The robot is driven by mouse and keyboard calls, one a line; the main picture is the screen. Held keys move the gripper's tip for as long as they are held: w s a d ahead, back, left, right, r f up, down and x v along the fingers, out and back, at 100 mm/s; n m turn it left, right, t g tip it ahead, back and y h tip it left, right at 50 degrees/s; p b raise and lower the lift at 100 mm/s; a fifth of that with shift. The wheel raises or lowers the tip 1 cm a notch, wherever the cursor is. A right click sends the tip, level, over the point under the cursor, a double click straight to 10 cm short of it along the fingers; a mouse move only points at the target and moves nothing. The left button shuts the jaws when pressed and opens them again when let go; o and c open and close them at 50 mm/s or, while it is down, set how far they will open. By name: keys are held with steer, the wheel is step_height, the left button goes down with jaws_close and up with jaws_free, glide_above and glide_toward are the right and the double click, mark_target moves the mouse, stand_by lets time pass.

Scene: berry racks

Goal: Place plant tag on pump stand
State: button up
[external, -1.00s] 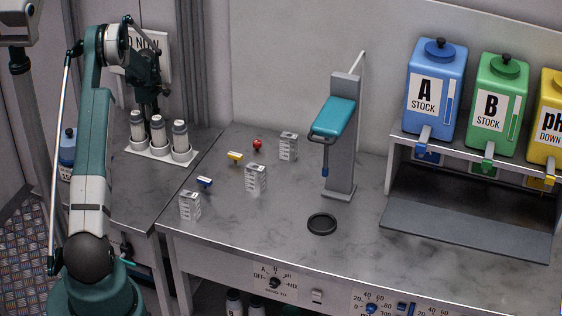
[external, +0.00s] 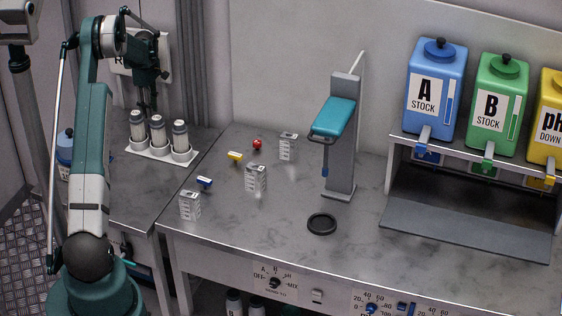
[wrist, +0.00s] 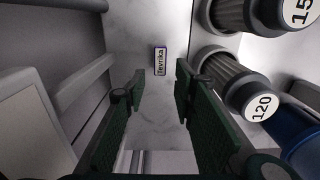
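A small white tag (wrist: 160,61) with a dark border and printed lettering lies on a pale marbled surface in the wrist view, ahead of my fingertips. I cannot pick it out in the external view. My gripper (wrist: 158,90) is open, one green finger on each side, with nothing between them. In the external view my gripper (external: 147,103) points down at the back of the left counter, behind the white-capped bottles. A grey upright stand (external: 342,160) with a teal lever arm, which looks like the pump stand, rises from the right counter.
Several bottles (external: 158,132) in a white rack (external: 150,158) stand close to my gripper. The right counter holds small grey boxes (external: 256,179), a blue piece (external: 204,182), a yellow piece (external: 235,157), a red knob (external: 257,145) and a black ring (external: 321,223). Its front middle is clear.

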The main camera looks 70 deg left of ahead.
steer(key=shift+r, duration=2.4)
